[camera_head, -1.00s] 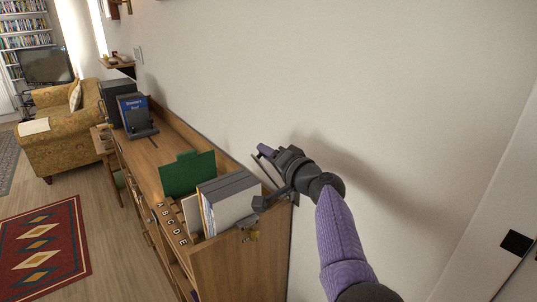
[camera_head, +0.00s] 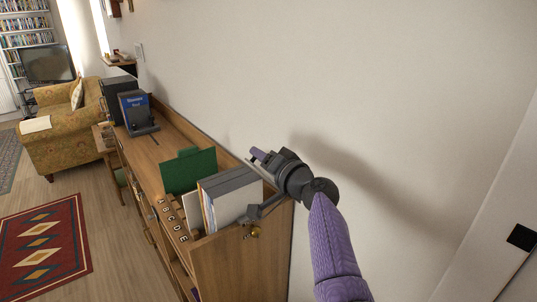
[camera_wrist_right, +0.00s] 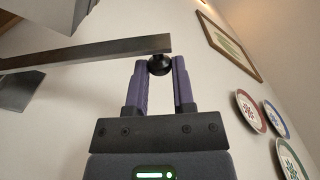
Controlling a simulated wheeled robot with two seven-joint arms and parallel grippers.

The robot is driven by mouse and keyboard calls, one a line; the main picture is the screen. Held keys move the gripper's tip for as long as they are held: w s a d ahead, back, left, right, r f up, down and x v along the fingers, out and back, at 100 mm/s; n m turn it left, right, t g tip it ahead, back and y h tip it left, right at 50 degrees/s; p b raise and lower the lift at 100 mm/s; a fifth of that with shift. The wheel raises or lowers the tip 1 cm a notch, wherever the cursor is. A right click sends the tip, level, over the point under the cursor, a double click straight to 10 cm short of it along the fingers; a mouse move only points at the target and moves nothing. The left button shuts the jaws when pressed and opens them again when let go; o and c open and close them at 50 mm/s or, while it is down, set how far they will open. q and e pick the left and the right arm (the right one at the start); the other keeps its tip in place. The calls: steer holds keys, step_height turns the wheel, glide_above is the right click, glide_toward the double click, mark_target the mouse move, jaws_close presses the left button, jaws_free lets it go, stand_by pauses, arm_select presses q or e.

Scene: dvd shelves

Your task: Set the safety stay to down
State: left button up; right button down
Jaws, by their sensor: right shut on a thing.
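In the right wrist view a flat grey metal bar (camera_wrist_right: 95,50), which looks like the safety stay, comes in from the left. A round black knob (camera_wrist_right: 160,65) is at its right end. The purple fingers of my right gripper (camera_wrist_right: 161,62) are shut on this knob, one on each side. In the head view my right gripper (camera_head: 258,154) is by the wall above the near end of the wooden cabinet (camera_head: 235,265). I cannot clearly tell the bar and knob apart from the gripper there. My left gripper is not in view.
Grey binders (camera_head: 236,195) and a green divider (camera_head: 190,173) stand in the cabinet top. A brass fitting (camera_head: 254,232) is on its near end. A blue case (camera_head: 137,110) stands farther back. The white wall (camera_head: 390,110) is close behind my right arm.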

steer(key=s+a+f+n+b, duration=0.1)
steer(key=a+f+n+b, duration=0.1)
steer(key=f+b, duration=0.1)
steer(key=s+a+f+n+b, duration=0.1)
steer(key=a+f+n, duration=0.1)
steer(key=shift+s+f+b, duration=0.15)
steer(key=shift+s+b, duration=0.2)
steer(key=shift+s+a+f+n+b, duration=0.15)
steer(key=shift+a+f+n+b, duration=0.05)
steer(key=shift+f+n+b, duration=0.25)
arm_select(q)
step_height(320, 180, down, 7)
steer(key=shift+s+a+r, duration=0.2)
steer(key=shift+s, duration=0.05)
arm_select(e)
steer(key=shift+s+a+f+n, duration=0.15)
steer(key=shift+a+f+n, duration=0.05)
steer(key=shift+f+n, duration=0.1)
